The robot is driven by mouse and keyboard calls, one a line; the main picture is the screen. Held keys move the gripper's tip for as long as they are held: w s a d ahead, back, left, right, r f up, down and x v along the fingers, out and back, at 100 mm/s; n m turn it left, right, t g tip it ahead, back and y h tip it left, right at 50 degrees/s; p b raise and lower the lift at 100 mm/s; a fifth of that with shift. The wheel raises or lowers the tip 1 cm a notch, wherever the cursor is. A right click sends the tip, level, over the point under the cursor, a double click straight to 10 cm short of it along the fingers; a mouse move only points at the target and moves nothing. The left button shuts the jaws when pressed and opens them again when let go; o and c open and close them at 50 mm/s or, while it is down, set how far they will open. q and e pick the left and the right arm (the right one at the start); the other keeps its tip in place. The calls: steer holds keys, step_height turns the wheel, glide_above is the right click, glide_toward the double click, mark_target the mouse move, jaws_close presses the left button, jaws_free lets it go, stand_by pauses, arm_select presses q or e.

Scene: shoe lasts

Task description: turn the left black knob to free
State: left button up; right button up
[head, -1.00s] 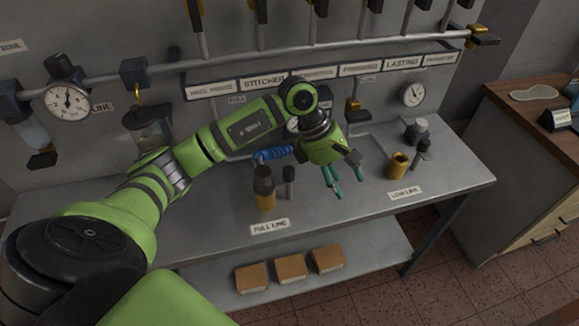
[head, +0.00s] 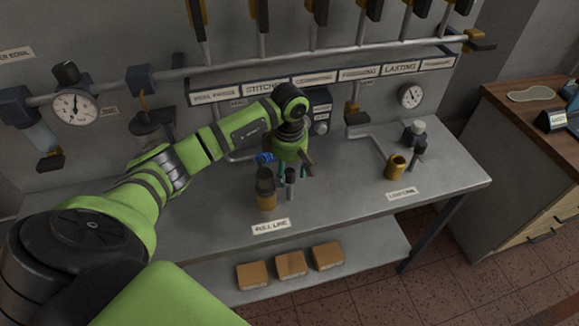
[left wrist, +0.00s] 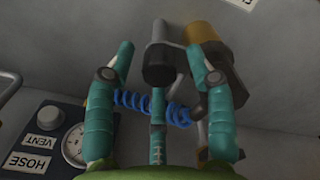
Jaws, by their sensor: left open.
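The left black knob (head: 290,176) is a dark cap on a short grey post, on the bench behind the line label. A brass cylinder with a dark top (head: 266,200) stands close on its left. My left gripper (head: 293,170) is open, pointing down right at the knob. In the left wrist view the knob (left wrist: 159,66) lies between the spread teal fingertips (left wrist: 158,62), and the brass cylinder (left wrist: 203,36) is beside the right finger. I cannot tell whether any finger touches the knob. My right gripper is in neither view.
A blue coiled hose (left wrist: 150,105) runs behind the fingers. A second brass cup (head: 396,167) and black knob (head: 419,148) stand to the right. The bench (head: 345,190) between the two sets is clear. A gauge (head: 75,107) hangs on the left wall.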

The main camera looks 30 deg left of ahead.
arm_select(q)
jaws_close()
steer(key=shift+n, duration=0.3)
steer(key=n+b, duration=0.2)
steer(key=n, duration=0.1)
steer(key=shift+f+b, duration=0.15)
steer(key=shift+b, duration=0.25)
steer(key=n+b, duration=0.2)
steer(key=n, duration=0.2)
steer(key=shift+n, duration=0.4)
steer(key=n+b, duration=0.2)
steer(key=n, duration=0.2)
steer(key=shift+n, duration=0.3)
steer(key=n+b, duration=0.1)
steer(key=n, duration=0.3)
steer(key=shift+n, duration=0.4)
steer(key=shift+b, duration=0.3)
